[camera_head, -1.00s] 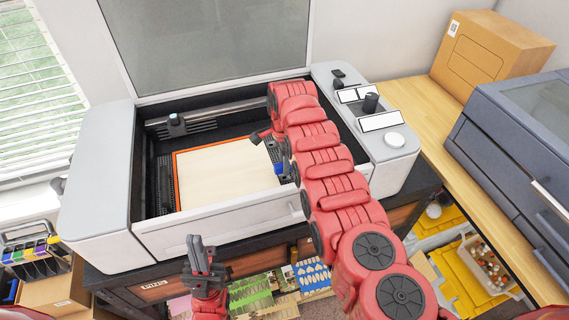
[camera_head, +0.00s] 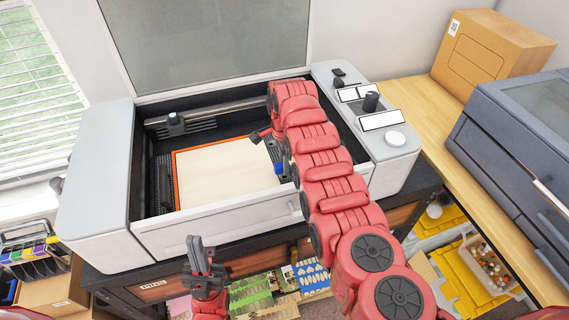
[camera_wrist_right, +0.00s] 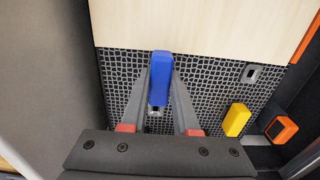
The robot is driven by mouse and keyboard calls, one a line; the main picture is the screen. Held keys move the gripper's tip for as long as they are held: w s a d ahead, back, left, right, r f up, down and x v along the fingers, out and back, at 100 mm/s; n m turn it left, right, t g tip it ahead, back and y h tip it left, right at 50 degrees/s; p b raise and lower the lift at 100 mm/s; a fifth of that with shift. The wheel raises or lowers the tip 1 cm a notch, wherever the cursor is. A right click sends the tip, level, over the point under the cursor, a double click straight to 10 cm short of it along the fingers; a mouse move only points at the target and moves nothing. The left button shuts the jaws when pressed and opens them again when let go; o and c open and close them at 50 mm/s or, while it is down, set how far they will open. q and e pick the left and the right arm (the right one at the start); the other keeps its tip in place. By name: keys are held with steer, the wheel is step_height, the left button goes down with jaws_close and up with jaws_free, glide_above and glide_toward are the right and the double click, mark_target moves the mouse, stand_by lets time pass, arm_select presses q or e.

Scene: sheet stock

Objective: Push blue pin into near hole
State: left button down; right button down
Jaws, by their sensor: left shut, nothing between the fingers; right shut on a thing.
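The blue pin (camera_wrist_right: 160,78) is between the fingers of my right gripper (camera_wrist_right: 161,88), which is shut on it over the dark mesh bed. It also shows in the head view (camera_head: 279,168), at the right edge of the pale sheet (camera_head: 222,172). A small plate with a hole (camera_wrist_right: 155,112) shows just below the pin in the wrist view, on the nearer side of the machine. The pin's lower end is hidden, so I cannot tell if it is in the hole. Another slotted plate (camera_wrist_right: 251,74) lies farther back. My left gripper (camera_head: 199,252) is shut and empty, in front of the machine.
A yellow pin (camera_wrist_right: 237,120) and an orange block (camera_wrist_right: 281,129) are to the right in the wrist view. The machine's front wall (camera_head: 215,222) stands close to the right gripper. An orange edge (camera_head: 175,182) borders the sheet. The lid (camera_head: 210,40) is up.

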steer(key=shift+f+b, duration=0.3)
stand_by(0.4)
steer(key=shift+f, duration=0.25)
steer(key=shift+f+b, duration=0.9)
steer(key=shift+b, duration=0.6)
stand_by(1.5)
steer(key=shift+s+f, duration=0.15)
steer(key=shift+s, duration=0.05)
stand_by(0.8)
steer(key=c, duration=0.6)
jaws_free()
steer(key=shift+f, duration=0.1)
steer(key=shift+w, duration=0.2)
steer(key=shift+o, duration=0.3)
steer(key=o, duration=0.4)
steer(key=shift+r, duration=0.2)
